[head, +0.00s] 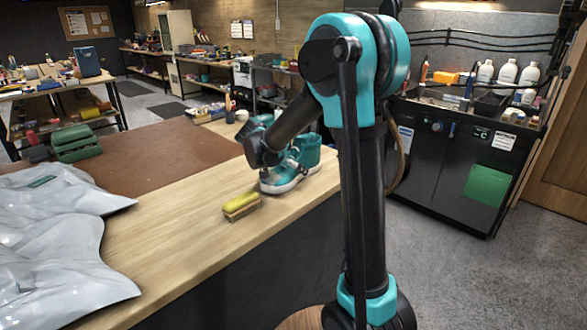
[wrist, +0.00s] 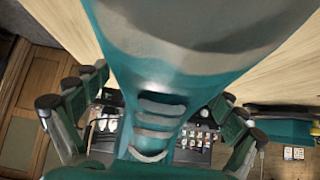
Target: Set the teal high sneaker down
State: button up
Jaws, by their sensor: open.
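The teal high sneaker (head: 305,158) has a pale sole and sits upright on the light wood part of the bench, its sole appearing to touch the top. My gripper (head: 266,172) is at its left side in the head view, partly hidden by my own arm. In the wrist view the sneaker (wrist: 165,60) fills the middle, very close, with its strap-like slots facing the camera. My gripper's fingers (wrist: 160,100) stand open, one on each side of it, with room between them and the shoe.
A yellow brush (head: 241,205) lies on the bench just in front of the sneaker. A crumpled grey plastic sheet (head: 50,250) covers the near left. A brown mat (head: 150,155) and a green case (head: 76,143) lie farther back. The wood around the brush is clear.

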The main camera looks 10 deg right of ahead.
jog(key=v, duration=1.2)
